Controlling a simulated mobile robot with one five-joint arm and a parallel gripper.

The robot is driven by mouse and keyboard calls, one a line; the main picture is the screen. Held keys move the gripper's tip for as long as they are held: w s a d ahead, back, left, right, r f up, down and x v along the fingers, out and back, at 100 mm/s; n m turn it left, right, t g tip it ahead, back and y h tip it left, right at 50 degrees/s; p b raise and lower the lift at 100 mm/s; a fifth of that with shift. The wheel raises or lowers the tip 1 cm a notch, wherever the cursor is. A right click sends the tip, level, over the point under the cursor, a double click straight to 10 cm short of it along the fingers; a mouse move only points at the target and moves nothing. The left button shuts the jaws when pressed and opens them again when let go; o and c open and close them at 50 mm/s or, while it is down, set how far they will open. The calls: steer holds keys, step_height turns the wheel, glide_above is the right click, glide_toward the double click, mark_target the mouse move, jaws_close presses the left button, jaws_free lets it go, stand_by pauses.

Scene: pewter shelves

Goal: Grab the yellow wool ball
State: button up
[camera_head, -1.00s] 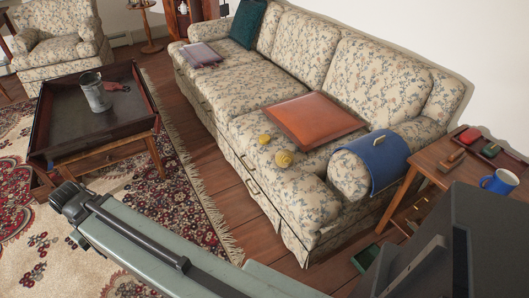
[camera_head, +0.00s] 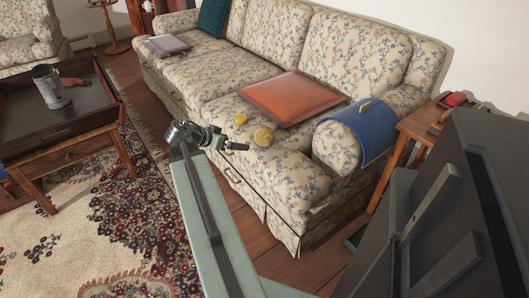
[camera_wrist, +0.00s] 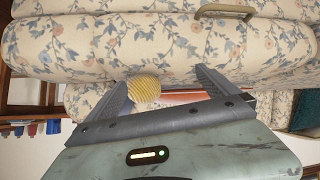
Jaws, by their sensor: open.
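Two yellow wool balls lie on the sofa's front seat cushion. One (camera_head: 241,119) is smaller and farther left. The other (camera_head: 264,136) is larger, closer to the sofa's front edge. My gripper (camera_head: 240,143) is in front of the seat, just left of the larger ball and apart from it in the picture. In the wrist view, my gripper's fingers (camera_wrist: 160,77) are spread with nothing held. One yellow ball (camera_wrist: 144,88) shows beyond and between them, nearer the left finger. I cannot tell which ball it is.
The floral sofa (camera_head: 190,80) has a brown leather folder (camera_head: 290,97) behind the balls. A blue cloth (camera_head: 366,131) covers its near armrest. A wooden side table (camera_head: 418,124) stands at right, a tray table (camera_head: 70,115) with a metal can (camera_head: 50,88) at left. Rug lies between.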

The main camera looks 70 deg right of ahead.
mark_target(258, 136)
steer(key=s+d+m, duration=0.1)
steer(key=s+d, duration=0.1)
steer(key=s+d+m+g, duration=0.1)
steer(key=s, duration=0.2)
steer(key=s+d+m+b, duration=0.1)
steer(key=s+d, duration=0.1)
steer(key=shift+s+d+r+g+h, duration=0.3)
steer(key=shift+s+g+h, duration=0.1)
steer(key=shift+b+x, duration=0.55)
steer(key=shift+x, duration=0.55)
steer(key=x, duration=0.1)
steer(key=b+x, duration=0.1)
steer(key=x, duration=0.1)
steer(key=b+x, duration=0.1)
steer(key=x, duration=0.1)
steer(key=shift+w+d, duration=0.2)
steer(key=shift+d, duration=0.15)
steer(key=shift+r, duration=0.1)
steer(key=c, duration=1.5)
step_height(258, 136, up, 10)
steer(key=p, duration=1)
steer(key=shift+r, duration=0.15)
